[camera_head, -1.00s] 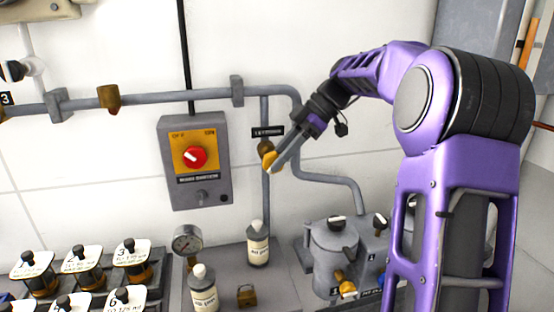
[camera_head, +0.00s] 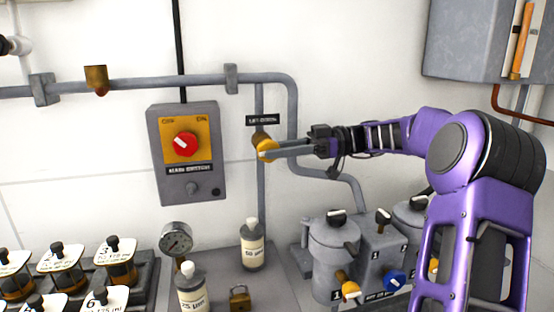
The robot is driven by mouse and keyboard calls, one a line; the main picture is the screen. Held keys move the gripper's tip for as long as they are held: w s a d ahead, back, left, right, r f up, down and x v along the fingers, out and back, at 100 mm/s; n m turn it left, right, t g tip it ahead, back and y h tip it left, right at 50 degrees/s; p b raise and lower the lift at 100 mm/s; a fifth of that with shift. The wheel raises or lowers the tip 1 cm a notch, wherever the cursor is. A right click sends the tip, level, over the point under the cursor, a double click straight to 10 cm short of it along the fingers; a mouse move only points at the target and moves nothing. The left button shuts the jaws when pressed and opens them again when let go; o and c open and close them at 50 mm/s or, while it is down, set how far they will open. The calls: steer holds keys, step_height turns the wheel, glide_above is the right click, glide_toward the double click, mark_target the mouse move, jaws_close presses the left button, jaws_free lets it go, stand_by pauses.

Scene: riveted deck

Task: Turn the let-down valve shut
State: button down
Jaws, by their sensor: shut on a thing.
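The let-down valve has a yellow knob (camera_head: 266,150) on a brass body, on a vertical grey pipe (camera_head: 262,200) against the white wall. A black label (camera_head: 263,120) sits just above it. My gripper (camera_head: 276,153) comes in from the right, with its fingers nearly level. The fingertips are shut on the yellow knob and partly cover it.
A grey switch box (camera_head: 188,185) with a red knob is on the wall to the left. Below stand a bottle (camera_head: 251,250), another bottle (camera_head: 192,290), a pressure gauge (camera_head: 176,239), a padlock (camera_head: 240,298) and grey canisters (camera_head: 333,255). Labelled jars (camera_head: 115,262) stand at lower left.

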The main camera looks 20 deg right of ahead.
steer(key=shift+y, duration=0.4)
steer(key=c, duration=0.6)
jaws_free()
steer(key=shift+b, duration=0.3)
steer(key=d+p, duration=0.2)
steer(key=d, duration=1.5)
steer(key=shift+d+f+p, duration=0.2)
steer(key=shift+p, duration=0.2)
steer(key=shift+a, duration=0.15)
